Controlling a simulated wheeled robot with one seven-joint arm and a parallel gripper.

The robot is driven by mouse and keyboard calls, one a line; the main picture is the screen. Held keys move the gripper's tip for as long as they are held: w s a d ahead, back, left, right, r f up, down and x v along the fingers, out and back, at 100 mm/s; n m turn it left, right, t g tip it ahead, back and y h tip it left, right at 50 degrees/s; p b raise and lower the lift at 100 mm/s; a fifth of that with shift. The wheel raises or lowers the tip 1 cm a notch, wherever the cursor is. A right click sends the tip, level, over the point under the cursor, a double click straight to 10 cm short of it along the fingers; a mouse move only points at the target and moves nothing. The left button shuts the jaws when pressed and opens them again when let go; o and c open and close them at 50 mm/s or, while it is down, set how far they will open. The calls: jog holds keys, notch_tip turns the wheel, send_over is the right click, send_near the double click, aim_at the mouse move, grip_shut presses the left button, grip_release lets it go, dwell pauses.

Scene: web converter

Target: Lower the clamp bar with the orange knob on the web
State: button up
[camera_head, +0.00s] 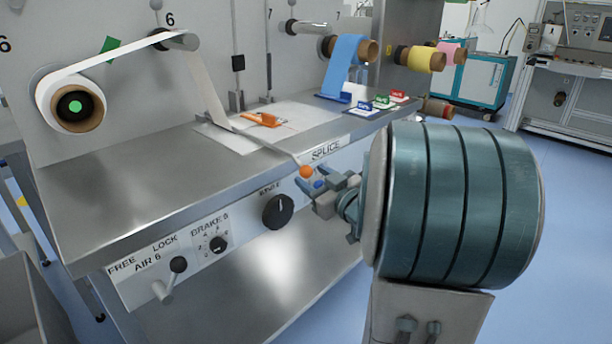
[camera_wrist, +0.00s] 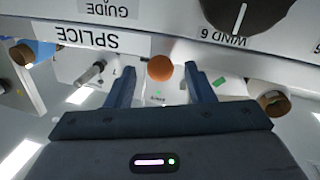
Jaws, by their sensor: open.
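The orange knob (camera_head: 306,171) is at the front end of a thin clamp bar (camera_head: 270,147) by the SPLICE label. The bar runs back toward the white web (camera_head: 209,85), which comes down from the roller to the splice plate. I cannot tell whether the bar touches the web. My gripper (camera_head: 313,187) is open just in front of the table edge, close to the knob. In the wrist view the knob (camera_wrist: 160,68) appears between the spread fingertips, with space on both sides. Contact with it is not visible.
An orange tool (camera_head: 262,119) lies on the splice plate (camera_head: 285,118). A black dial (camera_head: 278,211) and a lever (camera_head: 168,290) project from the front panel. Small coloured blocks (camera_head: 382,102) stand at the table's right. The left tabletop (camera_head: 130,190) is clear.

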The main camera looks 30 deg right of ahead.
aim_at(310, 175)
jog(key=shift+w+a, duration=0.15)
jog(key=shift+w, duration=0.75)
jog(key=shift+w+a, duration=0.1)
jog(key=shift+w, duration=0.75)
